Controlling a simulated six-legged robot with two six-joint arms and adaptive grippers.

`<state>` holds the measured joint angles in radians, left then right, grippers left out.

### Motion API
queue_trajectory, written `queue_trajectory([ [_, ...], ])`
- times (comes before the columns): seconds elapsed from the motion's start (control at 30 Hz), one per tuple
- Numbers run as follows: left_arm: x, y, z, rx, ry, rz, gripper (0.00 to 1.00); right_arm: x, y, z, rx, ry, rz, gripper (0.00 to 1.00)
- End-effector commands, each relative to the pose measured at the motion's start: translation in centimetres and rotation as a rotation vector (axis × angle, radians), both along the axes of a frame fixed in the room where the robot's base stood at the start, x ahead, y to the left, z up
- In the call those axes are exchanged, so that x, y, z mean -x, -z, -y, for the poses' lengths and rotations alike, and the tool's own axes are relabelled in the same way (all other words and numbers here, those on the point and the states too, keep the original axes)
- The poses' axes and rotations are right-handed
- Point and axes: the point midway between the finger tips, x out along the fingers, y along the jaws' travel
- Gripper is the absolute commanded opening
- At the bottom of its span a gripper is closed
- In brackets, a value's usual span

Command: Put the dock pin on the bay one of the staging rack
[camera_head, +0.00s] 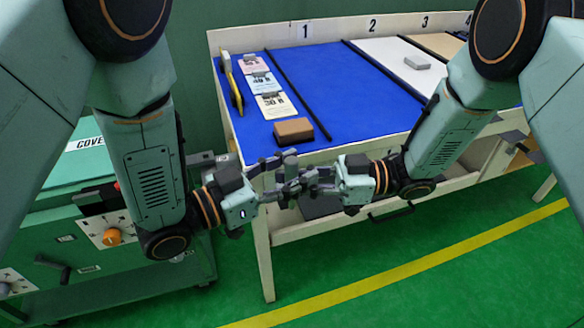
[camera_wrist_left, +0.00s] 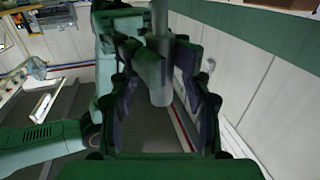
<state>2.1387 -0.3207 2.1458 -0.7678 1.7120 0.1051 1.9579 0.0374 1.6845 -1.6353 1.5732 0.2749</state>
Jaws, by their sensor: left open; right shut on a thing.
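The dock pin appears to be the grey cylinder (camera_head: 290,158) standing roughly upright between my two grippers, in front of the rack. It also shows in the left wrist view (camera_wrist_left: 160,85), between my left fingers. My right gripper (camera_head: 312,181) is shut on it. My left gripper (camera_head: 278,178) is open around or close beside it; I cannot tell whether it touches. The fingers hide part of the pin. The staging rack (camera_head: 330,150) stands behind the grippers. Its bay one (camera_head: 345,92) is the blue panel by the number 1.
Black dividers separate the bays. A grey block (camera_head: 417,62) lies on white bay two. A green cabinet (camera_head: 95,240) stands at left. Much of bay one is bare.

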Motion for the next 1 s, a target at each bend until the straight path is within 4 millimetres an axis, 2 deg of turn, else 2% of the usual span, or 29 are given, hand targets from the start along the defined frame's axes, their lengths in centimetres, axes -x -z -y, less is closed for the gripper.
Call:
queue_trajectory([
  [0.2, 0.00, -0.01, 0.00, 0.000, 0.000, 0.000, 0.47, 0.00, -0.02, -0.01, 0.000, 0.000, 0.000, 0.00],
  [0.77, 0.05, 0.02, 0.01, -0.001, 0.002, 0.000, 0.00, -0.03, -0.02, 0.00, 0.000, 0.001, 0.000, 0.00],
  [0.9, 0.08, 0.03, 0.02, -0.001, 0.003, 0.000, 0.00, -0.05, -0.02, 0.00, 0.000, 0.001, 0.001, 0.00],
  [0.93, 0.08, 0.01, 0.02, 0.000, 0.003, 0.000, 0.00, -0.06, -0.02, 0.00, 0.000, 0.001, 0.001, 0.22],
  [1.0, 0.08, 0.01, 0.02, 0.000, 0.003, 0.000, 0.00, -0.06, -0.01, 0.00, 0.000, 0.001, 0.001, 0.28],
])
